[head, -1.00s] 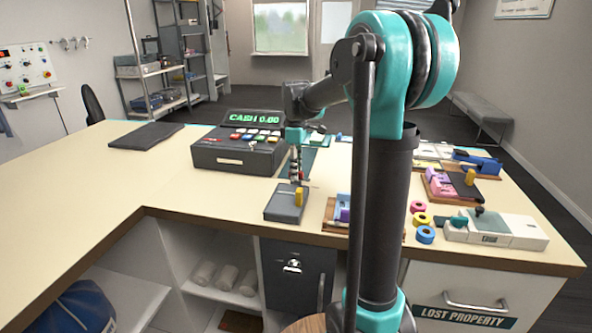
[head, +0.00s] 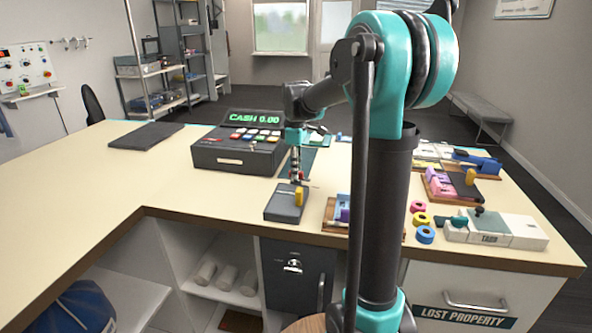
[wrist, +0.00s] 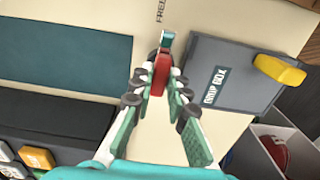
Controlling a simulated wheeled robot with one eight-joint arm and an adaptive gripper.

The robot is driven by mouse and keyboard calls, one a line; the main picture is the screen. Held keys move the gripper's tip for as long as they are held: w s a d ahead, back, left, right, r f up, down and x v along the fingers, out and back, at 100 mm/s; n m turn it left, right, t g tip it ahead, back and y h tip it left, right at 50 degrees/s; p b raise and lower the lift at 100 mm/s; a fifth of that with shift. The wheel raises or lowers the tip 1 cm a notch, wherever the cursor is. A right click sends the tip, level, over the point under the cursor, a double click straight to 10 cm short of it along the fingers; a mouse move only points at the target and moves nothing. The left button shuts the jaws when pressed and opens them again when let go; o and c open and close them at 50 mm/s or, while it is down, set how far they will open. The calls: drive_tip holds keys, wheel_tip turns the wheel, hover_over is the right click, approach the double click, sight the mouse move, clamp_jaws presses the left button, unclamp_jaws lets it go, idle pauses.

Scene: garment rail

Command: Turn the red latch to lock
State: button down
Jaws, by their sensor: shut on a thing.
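The red latch (wrist: 160,76) shows in the wrist view as a narrow red piece between my fingertips. My gripper (wrist: 158,84) is shut on it, one finger on each side. A small teal and white piece (wrist: 167,41) lies just beyond the red part. The word "FREE" (wrist: 162,10) is printed on the pale surface beyond that. In the head view my gripper (head: 297,180) is low over the counter, at the back of the grey drop box. The latch is too small there to tell its angle, and its base is mostly hidden.
The grey drop box (wrist: 237,58) with a yellow tab (wrist: 279,70) is close to the right of my fingers. The cash register (head: 238,150) stands left of my gripper. A dark teal mat (wrist: 70,62) lies beside it.

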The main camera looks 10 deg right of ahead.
drive_tip(key=m, duration=0.8)
drive_tip(key=shift+m, duration=0.3)
drive_tip(key=m, duration=0.4)
drive_tip(key=shift+m, duration=0.3)
drive_tip(key=m, duration=0.4)
drive_tip(key=shift+m, duration=0.3)
drive_tip(key=c, duration=1.5)
unclamp_jaws()
